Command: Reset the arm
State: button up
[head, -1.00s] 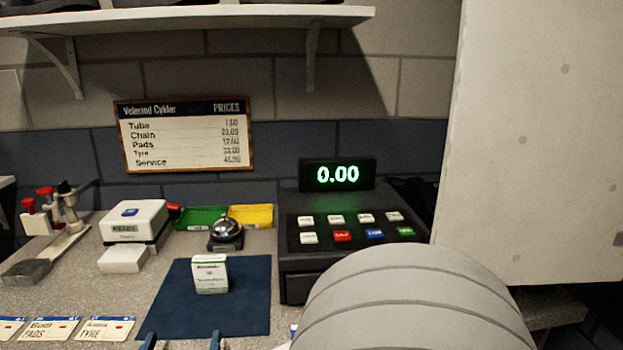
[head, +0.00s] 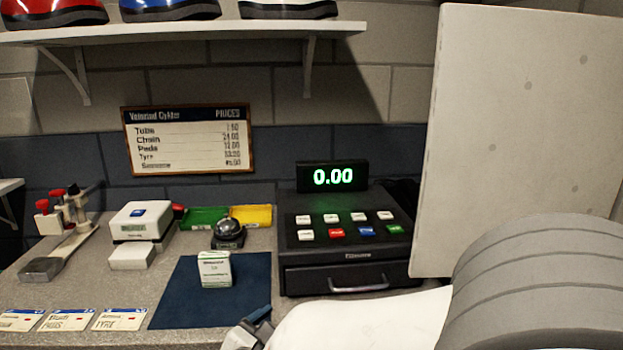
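My arm comes in from the lower right of the head view, with its wrist end low at the front of the bench. My gripper (head: 250,328) shows only in part at the bottom edge, below the blue mat. Its fingers are dark and small there, and I cannot tell whether they are open or shut. A small white and green box (head: 214,269) stands upright on the blue mat (head: 180,300), apart from my gripper.
A black cash register (head: 345,250) reading 0.00 stands right of the mat. A bell (head: 229,233), green tray (head: 204,218), yellow tray (head: 251,215), white device (head: 140,220) and price cards (head: 120,319) are on the bench. A pale panel (head: 515,140) stands at right.

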jog(key=s+d+m+g+h+p, duration=0.2)
jog(key=s+d+m+g+p, duration=0.15)
jog(key=d+m+g, duration=1)
jog(key=s+d+r+m+t+y+p, duration=0.3)
jog(key=m+y, duration=0.5)
jog(key=m, duration=0.6)
jog(key=s+d+r+p, duration=0.1)
jog(key=s+d+r, duration=0.1)
jog(key=s+d, duration=0.1)
jog(key=shift+r, duration=0.2)
